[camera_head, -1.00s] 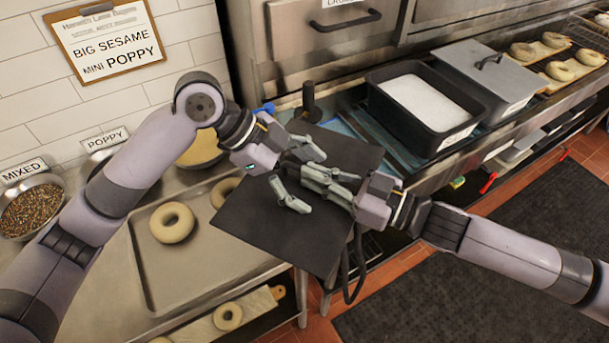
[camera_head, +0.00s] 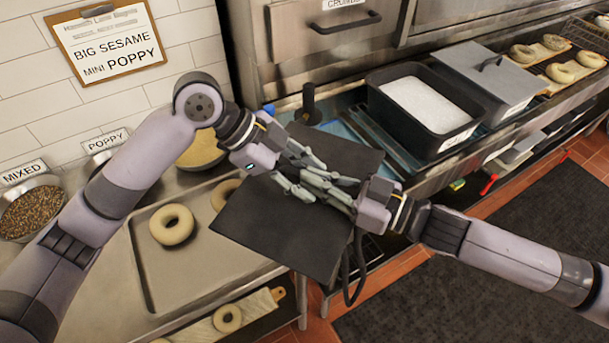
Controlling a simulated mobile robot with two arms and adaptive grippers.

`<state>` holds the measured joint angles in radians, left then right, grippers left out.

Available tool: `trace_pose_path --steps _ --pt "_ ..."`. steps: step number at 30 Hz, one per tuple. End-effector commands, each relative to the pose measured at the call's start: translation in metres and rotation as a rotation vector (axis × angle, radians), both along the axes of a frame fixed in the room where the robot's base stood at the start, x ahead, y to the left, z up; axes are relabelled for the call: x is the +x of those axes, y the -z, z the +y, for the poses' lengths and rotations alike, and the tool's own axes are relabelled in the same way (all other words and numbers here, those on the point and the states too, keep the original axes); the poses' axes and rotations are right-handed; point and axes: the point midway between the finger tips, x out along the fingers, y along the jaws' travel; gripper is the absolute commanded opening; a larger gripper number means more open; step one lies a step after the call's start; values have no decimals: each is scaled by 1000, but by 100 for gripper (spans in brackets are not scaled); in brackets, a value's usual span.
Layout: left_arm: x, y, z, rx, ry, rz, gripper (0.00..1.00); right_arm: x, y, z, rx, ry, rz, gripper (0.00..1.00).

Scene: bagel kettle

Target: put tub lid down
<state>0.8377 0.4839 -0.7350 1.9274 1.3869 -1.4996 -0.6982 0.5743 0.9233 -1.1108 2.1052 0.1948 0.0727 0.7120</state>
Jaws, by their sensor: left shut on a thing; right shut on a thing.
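The tub lid is a flat dark square panel (camera_head: 285,232). It is held tilted over the right part of the bagel tray and the gap beside the counter. My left gripper (camera_head: 310,178) comes in from the upper left, and my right gripper (camera_head: 328,190) comes in from the right. Both are shut on the lid near its middle, their fingers close together and overlapping in view. The exact grip spot is hidden by the fingers. An open black tub (camera_head: 378,112) with white contents stands behind on the right, next to a tub with a grey lid (camera_head: 490,72).
A metal tray (camera_head: 165,285) with a bagel (camera_head: 171,224) lies below left. Bowls of mixed seeds (camera_head: 32,212) and yellowish topping (camera_head: 203,150) stand on the counter. A black upright handle (camera_head: 308,103) stands behind the lid. A bagel board (camera_head: 262,303) lies at the front.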

Motion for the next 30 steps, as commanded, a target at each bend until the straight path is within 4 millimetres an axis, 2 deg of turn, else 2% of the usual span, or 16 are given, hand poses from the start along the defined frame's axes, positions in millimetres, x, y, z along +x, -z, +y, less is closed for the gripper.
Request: trace_pose_path --steps 1,23,30 --pt "-9 5 -3 7 24 20 41 7 -4 -3 -2 13 -12 0" --pt "-5 3 -1 5 13 12 90 4 -3 -2 0 7 -8 0" --pt "-4 2 -1 3 11 10 91 4 -3 -2 0 7 -7 0"
